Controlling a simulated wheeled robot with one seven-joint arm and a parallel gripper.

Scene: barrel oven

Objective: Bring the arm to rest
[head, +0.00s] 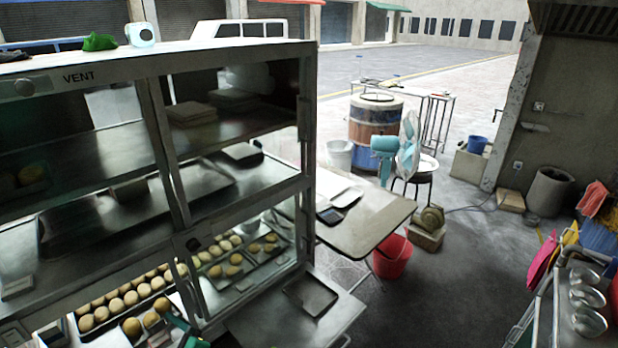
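Neither my arm nor my gripper can be made out in the head view, so I cannot see how the gripper stands or whether it holds anything. The large metal and glass cabinet (232,52) marked VENT fills the left side. Trays of round buns (130,298) lie low in it, and a second group of buns (232,258) lies on trays behind the lower glass. A dark flat tray (311,294) lies on the metal surface at the cabinet's lower right.
A folding table (372,222) with trays stands right of the cabinet, a red bucket (392,256) beside it. Behind are a barrel oven (375,130) and a teal fan (400,147). A counter with metal bowls (588,298) edges the right. The floor between (450,290) is clear.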

